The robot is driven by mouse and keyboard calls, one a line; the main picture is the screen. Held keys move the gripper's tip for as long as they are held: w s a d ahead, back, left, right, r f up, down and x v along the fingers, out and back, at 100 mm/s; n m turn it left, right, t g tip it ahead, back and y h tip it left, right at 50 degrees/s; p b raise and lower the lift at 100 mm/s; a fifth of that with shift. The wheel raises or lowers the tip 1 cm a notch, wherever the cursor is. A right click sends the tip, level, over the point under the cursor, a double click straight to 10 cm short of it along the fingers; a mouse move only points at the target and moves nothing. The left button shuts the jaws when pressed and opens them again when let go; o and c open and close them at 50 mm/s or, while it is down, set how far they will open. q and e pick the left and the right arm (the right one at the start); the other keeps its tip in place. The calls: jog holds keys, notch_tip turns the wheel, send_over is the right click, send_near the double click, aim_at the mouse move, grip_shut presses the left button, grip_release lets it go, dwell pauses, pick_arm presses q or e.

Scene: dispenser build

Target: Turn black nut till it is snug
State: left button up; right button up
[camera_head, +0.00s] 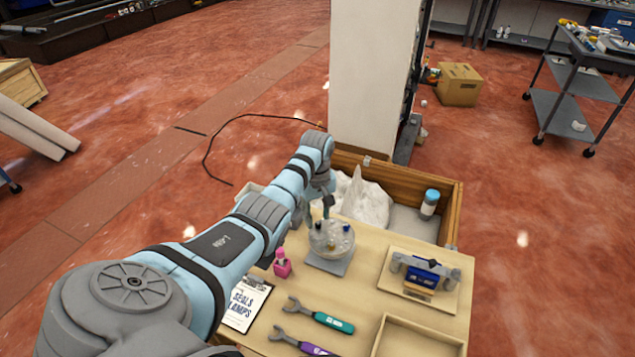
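A clear round dispenser part (331,241) with small coloured fittings on top stands on a grey square base (327,262) on the wooden work table. My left arm comes in from the left, and its gripper (322,207) points down over the top left of the clear part. The fingertips are small and dark here, so I cannot tell whether they are open or shut, or touching a fitting. I cannot make out the black nut for certain; it may be among the dark fittings by the fingers. My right gripper is not in view.
A teal-handled wrench (320,316) and a purple-handled wrench (302,344) lie in front. A pink bottle (282,264), a clipboard (246,301), a blue vise-like fixture (424,275) and an empty wooden tray (416,341) are nearby. A white pillar (370,70) rises behind.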

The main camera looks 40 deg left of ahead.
aim_at(318, 223)
pick_arm(q)
jog(key=shift+w+f, duration=0.2)
jog(key=shift+f, duration=0.95)
jog(key=shift+f+b, duration=0.3)
jog(key=shift+f, duration=0.1)
jog(key=shift+s+r, duration=0.15)
jog(key=shift+r, duration=0.05)
grip_shut()
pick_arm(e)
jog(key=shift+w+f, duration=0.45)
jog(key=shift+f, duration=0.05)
